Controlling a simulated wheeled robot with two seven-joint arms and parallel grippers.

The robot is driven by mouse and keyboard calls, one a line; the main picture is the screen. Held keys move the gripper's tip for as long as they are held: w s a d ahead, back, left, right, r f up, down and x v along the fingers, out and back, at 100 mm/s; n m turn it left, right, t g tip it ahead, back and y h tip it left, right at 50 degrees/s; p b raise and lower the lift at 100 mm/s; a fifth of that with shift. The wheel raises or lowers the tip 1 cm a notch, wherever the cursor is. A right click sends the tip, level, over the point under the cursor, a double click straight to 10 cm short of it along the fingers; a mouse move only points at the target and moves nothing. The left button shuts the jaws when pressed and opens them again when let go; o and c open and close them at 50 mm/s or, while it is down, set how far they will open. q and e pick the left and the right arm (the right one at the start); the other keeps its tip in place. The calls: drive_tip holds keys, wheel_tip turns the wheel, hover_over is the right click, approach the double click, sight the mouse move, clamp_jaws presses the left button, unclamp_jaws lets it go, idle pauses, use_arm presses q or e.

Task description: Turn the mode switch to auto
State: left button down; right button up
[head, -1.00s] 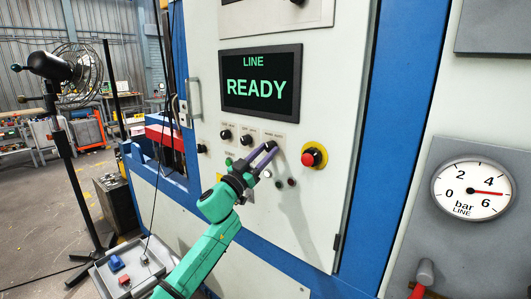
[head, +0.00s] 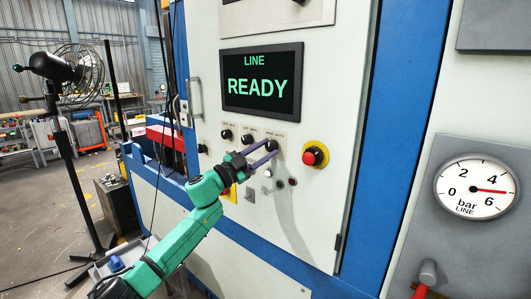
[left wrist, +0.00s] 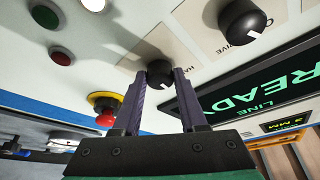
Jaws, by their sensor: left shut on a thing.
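A row of black rotary knobs sits on the pale cabinet panel below the screen. My left gripper (head: 271,148) is shut on the rightmost black knob (left wrist: 159,72), one purple finger on each side of it. In the left wrist view, the gripper (left wrist: 160,78) comes up from below and the knob shows between its fingertips. The neighbouring knob (left wrist: 243,22) has a white pointer line and a plate with "DRIVE". My right gripper is out of view.
A red emergency button (head: 313,156) on a yellow ring is just right of the held knob. Small green and red buttons (left wrist: 62,57) are below it. The screen (head: 262,82) reads "LINE READY". A gauge (head: 476,188) is at right, a fan (head: 62,70) at left.

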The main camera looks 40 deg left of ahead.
use_arm(q)
drive_tip(key=m+g+h, duration=0.1)
drive_tip(key=m, duration=0.5)
drive_tip(key=shift+a+r+g+h, duration=0.15)
drive_tip(key=shift+r+g+h, duration=0.05)
drive_tip(key=shift+g+h, duration=0.2)
drive_tip(key=shift+c, duration=2.2)
unclamp_jaws()
drive_tip(key=shift+f, duration=0.1)
